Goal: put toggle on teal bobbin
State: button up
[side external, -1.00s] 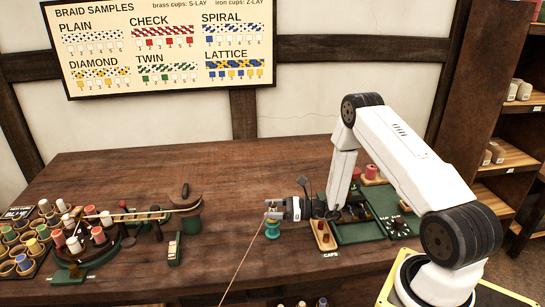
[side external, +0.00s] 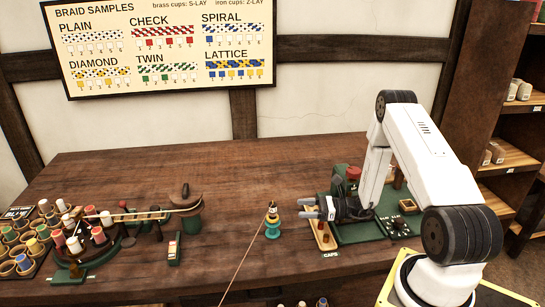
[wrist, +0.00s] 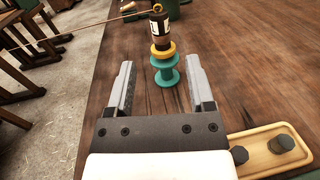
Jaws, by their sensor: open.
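The teal bobbin (side external: 273,231) stands upright on the table, left of my gripper. A dark toggle with a pale label and a yellow base (side external: 272,213) sits on top of it, upright as far as I can see. In the wrist view the toggle (wrist: 160,35) is above the teal bobbin (wrist: 165,70), beyond the fingertips. My gripper (side external: 306,208) is open and empty, apart from both, with its fingers pointing toward them. In the wrist view its two fingers (wrist: 158,78) are spread wide.
A thin cord (side external: 245,258) runs from the toggle's top toward the front edge. A wooden caps tray (side external: 325,240) and a green board (side external: 360,234) lie under and beside my gripper. A braiding stand with bobbins (side external: 85,245) is at the left.

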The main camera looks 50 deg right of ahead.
jog(key=shift+v, duration=1.05)
jog(key=s+a+r+n+g, duration=0.2)
jog(key=a+r+n+g, duration=0.1)
jog(key=a+n+g, duration=0.45)
jog(key=s+a+r+n+g, duration=0.2)
jog(key=s+a+n+g, duration=0.1)
jog(key=a+n+g, duration=0.4)
jog(key=s+a+r+n+t+h, duration=0.1)
jog(key=a+r+n+h, duration=0.4)
jog(key=n+h, duration=0.5)
jog(key=shift+s+r+n+t+h, duration=0.3)
jog(key=shift+r+n+t, duration=0.45)
jog(key=shift+r+n, duration=1.05)
jog(key=shift+f+n, duration=0.35)
jog(key=shift+f, duration=0.05)
